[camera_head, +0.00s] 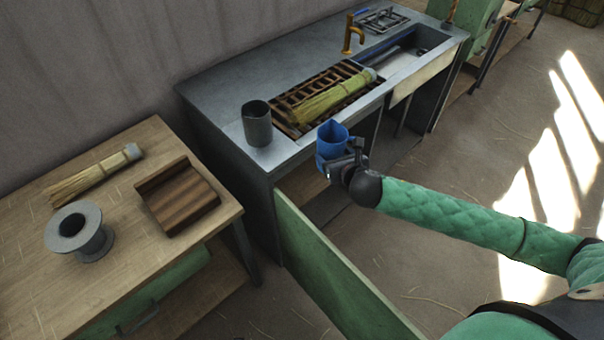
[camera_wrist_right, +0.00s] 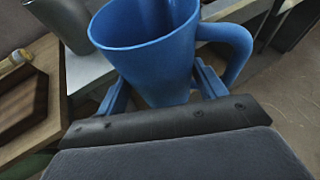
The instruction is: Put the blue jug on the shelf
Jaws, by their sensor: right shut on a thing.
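The blue jug (camera_head: 333,136) is held upright in my right gripper (camera_head: 336,162), in front of the front edge of the grey sink counter. In the right wrist view the jug (camera_wrist_right: 152,65) fills the upper middle. Its handle is on the right, and the fingers of my right gripper (camera_wrist_right: 160,95) close on both sides of its body. The jug's opening faces up. My left gripper is not in view. I cannot make out clearly which surface is the shelf; a lower wooden board (camera_head: 305,185) shows under the counter.
A grey cup (camera_head: 257,124) stands on the counter (camera_head: 225,95), left of a wooden rack (camera_head: 285,103) with a straw broom (camera_head: 325,98). A wooden table (camera_head: 120,165) at left holds a spool (camera_head: 78,230), a dark block (camera_head: 178,195) and another broom (camera_head: 90,178). A green panel (camera_head: 335,275) stands below.

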